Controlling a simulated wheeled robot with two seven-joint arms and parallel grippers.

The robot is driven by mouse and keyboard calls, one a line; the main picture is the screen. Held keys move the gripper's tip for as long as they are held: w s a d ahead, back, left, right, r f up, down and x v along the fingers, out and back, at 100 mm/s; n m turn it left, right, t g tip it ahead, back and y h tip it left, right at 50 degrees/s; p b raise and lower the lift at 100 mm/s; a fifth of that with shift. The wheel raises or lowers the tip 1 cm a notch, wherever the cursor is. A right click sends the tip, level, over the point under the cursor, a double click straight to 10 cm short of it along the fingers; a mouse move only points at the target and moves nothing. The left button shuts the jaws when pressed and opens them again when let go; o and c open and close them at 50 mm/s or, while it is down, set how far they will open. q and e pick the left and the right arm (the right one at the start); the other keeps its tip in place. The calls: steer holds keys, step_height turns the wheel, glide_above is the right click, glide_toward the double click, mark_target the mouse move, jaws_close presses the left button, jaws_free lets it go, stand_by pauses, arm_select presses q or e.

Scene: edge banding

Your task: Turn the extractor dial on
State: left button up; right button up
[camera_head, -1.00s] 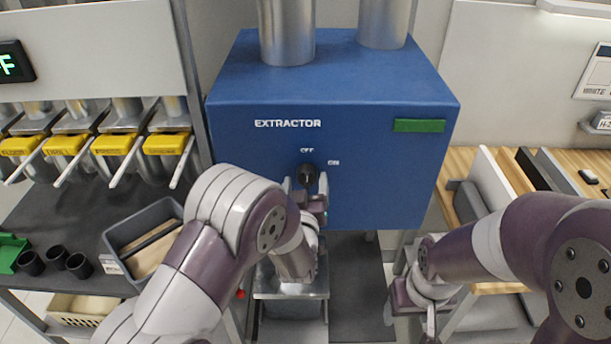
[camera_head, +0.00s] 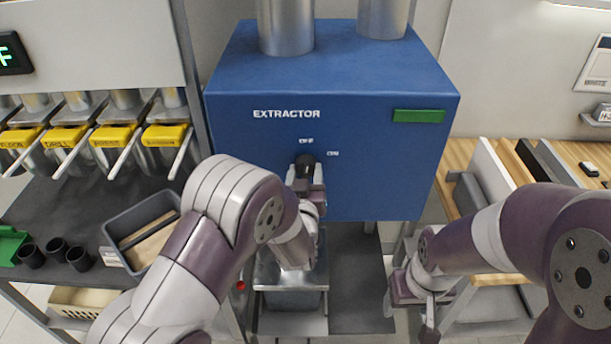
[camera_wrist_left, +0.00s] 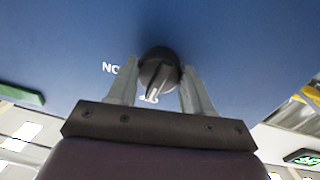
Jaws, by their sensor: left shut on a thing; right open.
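The black extractor dial (camera_head: 305,163) sits on the front of the blue extractor box (camera_head: 400,150), below the OFF mark (camera_head: 306,141) and left of the ON mark (camera_head: 333,154). My left gripper (camera_head: 305,182) is at the dial from below, with a finger on each side of it. In the left wrist view the dial (camera_wrist_left: 158,68) shows between the two fingers, its pointer ridge along the OFF–gripper direction. The gripper is shut on the dial. My right gripper (camera_head: 428,318) hangs low at the right, away from the box, open and partly hidden.
A wooden bench (camera_head: 460,165) with upright boards is on the right. A metal container (camera_head: 292,300) stands below the box.

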arm_select(q)
steer(key=m+b, duration=0.1)
steer(key=m, duration=0.6)
steer(key=shift+r+m+g+b, duration=0.15)
steer(key=shift+m+g+b, duration=0.15)
steer(key=shift+m, duration=0.1)
steer(key=m, duration=0.4)
steer(key=shift+r+y+p, duration=0.1)
steer(key=shift+y+p, duration=0.2)
steer(key=shift+p, duration=0.1)
steer(key=m+p, duration=0.1)
steer(key=m, duration=0.3)
steer(key=shift+y, duration=0.3)
steer(key=o, duration=1)
steer(key=shift+o, duration=0.2)
